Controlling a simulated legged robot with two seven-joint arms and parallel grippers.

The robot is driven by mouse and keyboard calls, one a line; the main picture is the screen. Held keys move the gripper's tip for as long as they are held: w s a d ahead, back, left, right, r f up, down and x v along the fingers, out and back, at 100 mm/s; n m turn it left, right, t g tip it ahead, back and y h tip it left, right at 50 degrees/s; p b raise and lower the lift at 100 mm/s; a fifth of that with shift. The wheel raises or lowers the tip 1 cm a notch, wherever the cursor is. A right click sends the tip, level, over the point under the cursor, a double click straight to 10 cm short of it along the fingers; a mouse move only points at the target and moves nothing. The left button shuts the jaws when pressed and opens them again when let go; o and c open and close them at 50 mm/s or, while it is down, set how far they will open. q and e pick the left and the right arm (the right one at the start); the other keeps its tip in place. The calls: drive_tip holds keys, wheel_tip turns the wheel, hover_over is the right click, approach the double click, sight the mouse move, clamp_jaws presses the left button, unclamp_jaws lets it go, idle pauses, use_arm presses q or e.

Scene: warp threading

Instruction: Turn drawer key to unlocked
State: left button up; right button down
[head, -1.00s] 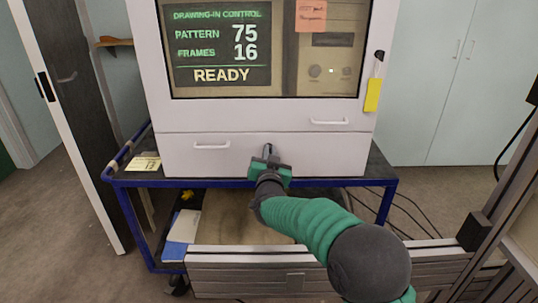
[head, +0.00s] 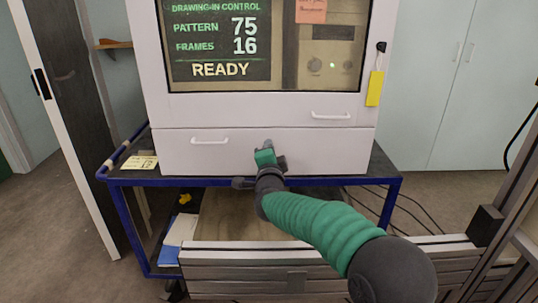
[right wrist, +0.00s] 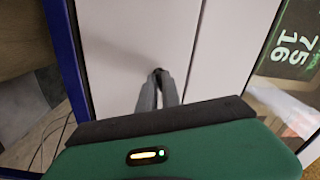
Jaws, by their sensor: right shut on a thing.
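The drawer (head: 335,146) is the wide pale front at the bottom of the white control cabinet, with a white handle (head: 210,140) left of centre; it is closed. My right gripper (head: 267,144) reaches the upper middle of the drawer front. In the right wrist view its two grey fingers (right wrist: 158,82) are shut on a small dark key (right wrist: 157,71) at the drawer face. The key is mostly hidden by the fingers, so its angle cannot be read directly. The gripper body is rolled, with its wide side upright in the head view. My left gripper is out of view.
The cabinet stands on a blue-framed cart (head: 115,181). A yellow note (head: 140,162) lies at the cart's left. A yellow tag (head: 374,88) hangs at the cabinet's right edge. The screen (head: 217,44) reads READY. A metal beam (head: 230,257) crosses in front, below.

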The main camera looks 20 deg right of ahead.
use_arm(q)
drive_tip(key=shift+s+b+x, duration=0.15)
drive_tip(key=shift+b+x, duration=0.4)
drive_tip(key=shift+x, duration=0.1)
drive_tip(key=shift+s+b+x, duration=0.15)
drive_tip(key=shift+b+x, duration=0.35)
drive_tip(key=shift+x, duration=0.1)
use_arm(e)
drive_tip(key=shift+f+m, duration=0.15)
drive_tip(key=shift+m, duration=0.8)
drive_tip(key=shift+f+m, duration=0.15)
drive_tip(key=shift+m, duration=0.8)
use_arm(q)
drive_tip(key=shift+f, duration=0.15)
use_arm(e)
drive_tip(key=c, duration=1.6)
unclamp_jaws()
drive_tip(key=shift+s+r, duration=0.1)
drive_tip(key=shift+r, duration=0.05)
